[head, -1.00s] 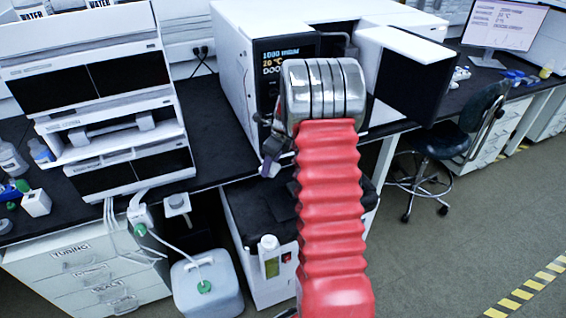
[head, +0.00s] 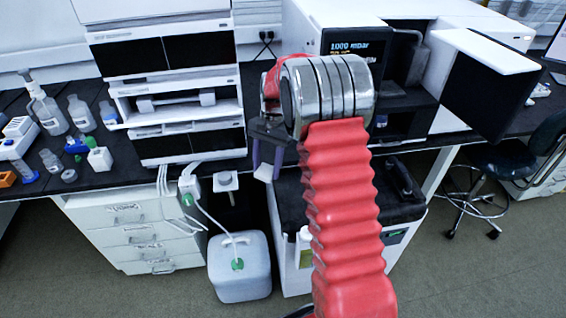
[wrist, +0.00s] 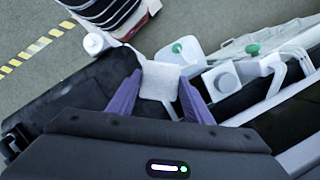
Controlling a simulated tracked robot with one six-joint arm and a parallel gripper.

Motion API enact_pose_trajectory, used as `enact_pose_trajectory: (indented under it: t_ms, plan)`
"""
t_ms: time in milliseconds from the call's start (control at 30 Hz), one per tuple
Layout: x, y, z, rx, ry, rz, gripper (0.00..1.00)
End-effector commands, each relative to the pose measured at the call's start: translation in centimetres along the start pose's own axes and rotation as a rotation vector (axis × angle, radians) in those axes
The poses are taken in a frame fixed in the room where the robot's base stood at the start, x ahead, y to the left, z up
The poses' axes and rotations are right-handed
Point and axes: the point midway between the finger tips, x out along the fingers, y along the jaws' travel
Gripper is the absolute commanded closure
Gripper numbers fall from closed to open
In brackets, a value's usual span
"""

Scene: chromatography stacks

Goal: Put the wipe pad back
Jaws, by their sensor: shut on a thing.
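The wipe pad (wrist: 160,82) is a small white textured square held between the two purple fingers of my gripper (wrist: 158,96) in the wrist view. In the head view my gripper (head: 265,160) points down in front of the bench, left of my red arm, with the white pad (head: 264,173) at its fingertips. The gripper is shut on the pad, which hangs clear of the bench top. I cannot make out a particular resting place for the pad.
The instrument stack (head: 165,80) stands on the black bench at left. Bottles (head: 47,112) and small items are left of it. A white jug (head: 240,268) sits on the floor beside the drawers (head: 135,232). An open-doored oven (head: 480,85) and a stool (head: 500,165) are at right.

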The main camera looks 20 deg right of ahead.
Motion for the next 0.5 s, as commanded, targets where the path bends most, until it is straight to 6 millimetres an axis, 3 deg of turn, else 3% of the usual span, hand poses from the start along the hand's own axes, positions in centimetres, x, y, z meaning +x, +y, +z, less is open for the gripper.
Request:
enact_pose_trajectory:
  t_ms: [300,500]
  plan:
    - [-0.1,-2.6,5.8,-0.553,0.002,0.153,0.75]
    - [-0.2,-3.5,8.4,-0.810,0.000,0.225,0.75]
